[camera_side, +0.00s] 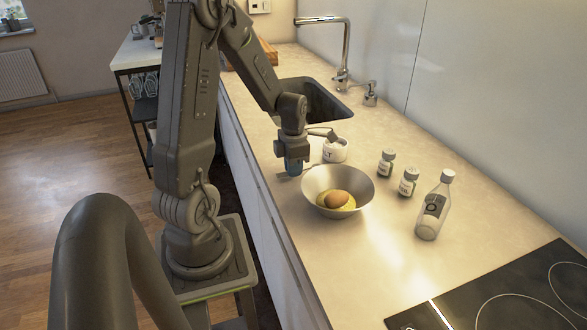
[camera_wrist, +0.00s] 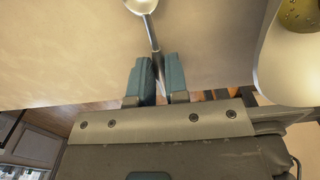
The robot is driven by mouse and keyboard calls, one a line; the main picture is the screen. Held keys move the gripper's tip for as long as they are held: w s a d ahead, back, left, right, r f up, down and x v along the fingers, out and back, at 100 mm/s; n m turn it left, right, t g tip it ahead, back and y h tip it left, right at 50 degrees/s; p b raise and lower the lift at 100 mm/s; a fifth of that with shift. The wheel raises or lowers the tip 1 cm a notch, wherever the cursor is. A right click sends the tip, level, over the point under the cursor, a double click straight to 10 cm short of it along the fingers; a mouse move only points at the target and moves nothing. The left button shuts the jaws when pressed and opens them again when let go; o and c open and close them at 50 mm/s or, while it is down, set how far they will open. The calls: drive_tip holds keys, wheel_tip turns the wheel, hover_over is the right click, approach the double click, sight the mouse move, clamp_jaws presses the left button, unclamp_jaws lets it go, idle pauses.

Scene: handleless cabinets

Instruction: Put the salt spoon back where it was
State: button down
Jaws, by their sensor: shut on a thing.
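My gripper (camera_side: 294,168) is low over the counter, left of the metal bowl. In the wrist view its two blue fingers (camera_wrist: 158,62) are shut on the handle of a silver spoon (camera_wrist: 142,7). The spoon's head points away from the gripper and is cut off by the top edge. I cannot tell whether the spoon touches the counter. The white salt jar (camera_side: 336,150), with part of its dark lettering showing, stands just right of my gripper and behind the bowl. The spoon is hard to make out in the side view.
The metal bowl (camera_side: 363,189) holds a brown egg (camera_side: 336,199) and something yellow. Two small labelled jars (camera_side: 387,163) (camera_side: 408,182) and a glass bottle (camera_side: 433,207) stand to its right. The sink (camera_side: 318,100) and tap are behind; the black hob (camera_side: 520,296) is in front.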

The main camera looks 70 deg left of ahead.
drive_tip(key=shift+f, duration=0.3)
drive_tip(key=shift+f, duration=0.15)
drive_tip(key=c, duration=1.1)
unclamp_jaws()
